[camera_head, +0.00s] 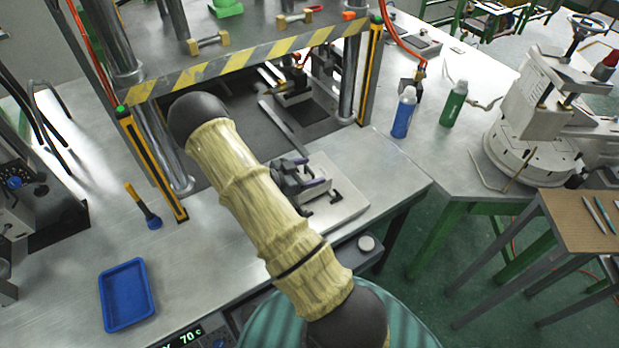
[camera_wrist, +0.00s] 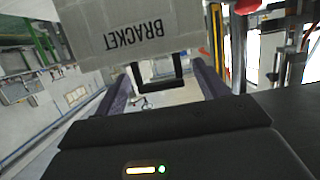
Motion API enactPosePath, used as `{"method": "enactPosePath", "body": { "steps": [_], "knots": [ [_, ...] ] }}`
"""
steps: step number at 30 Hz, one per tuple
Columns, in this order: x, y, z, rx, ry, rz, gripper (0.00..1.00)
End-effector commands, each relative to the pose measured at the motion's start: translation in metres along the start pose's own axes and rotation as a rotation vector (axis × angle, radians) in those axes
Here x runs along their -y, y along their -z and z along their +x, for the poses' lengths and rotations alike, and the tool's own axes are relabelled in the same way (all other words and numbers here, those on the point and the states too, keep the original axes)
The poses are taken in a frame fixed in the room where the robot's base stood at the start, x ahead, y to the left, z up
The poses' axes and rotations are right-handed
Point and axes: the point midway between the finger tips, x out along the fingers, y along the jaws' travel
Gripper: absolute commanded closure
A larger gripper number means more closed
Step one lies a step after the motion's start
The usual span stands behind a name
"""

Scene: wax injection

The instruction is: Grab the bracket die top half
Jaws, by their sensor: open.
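The bracket die top half (camera_wrist: 95,35) is a grey block with the upside-down word BRACKET on its face, filling the upper part of the wrist view. A black U-shaped handle (camera_wrist: 160,84) hangs below its edge in that view. My gripper (camera_wrist: 162,78) is open, with one purple finger on each side of the handle and gaps between. In the head view, my gripper (camera_head: 303,180) is over a pale metal block (camera_head: 345,200) at the bench's front, which it partly hides. I cannot tell whether the fingers touch anything.
A press with a yellow-black striped plate (camera_head: 240,58) and steel columns stands behind my arm. A blue tray (camera_head: 127,295) and a brush (camera_head: 145,206) lie on the left. Blue (camera_head: 404,112) and green (camera_head: 453,103) bottles stand on the right.

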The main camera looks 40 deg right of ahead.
Motion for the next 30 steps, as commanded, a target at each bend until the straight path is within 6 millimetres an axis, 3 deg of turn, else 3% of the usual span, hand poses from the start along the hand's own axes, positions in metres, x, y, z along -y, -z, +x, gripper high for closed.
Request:
{"method": "enactPosePath", "body": {
  "steps": [6, 21, 30],
  "knots": [
    [0.0, 0.001, 0.021, 0.0, 0.0, 0.0, 0.27],
    [0.0, 0.0, 0.021, 0.001, 0.0, 0.0, 0.27],
    [0.0, 0.0, 0.021, 0.001, 0.0, 0.0, 0.84]
  ]
}}
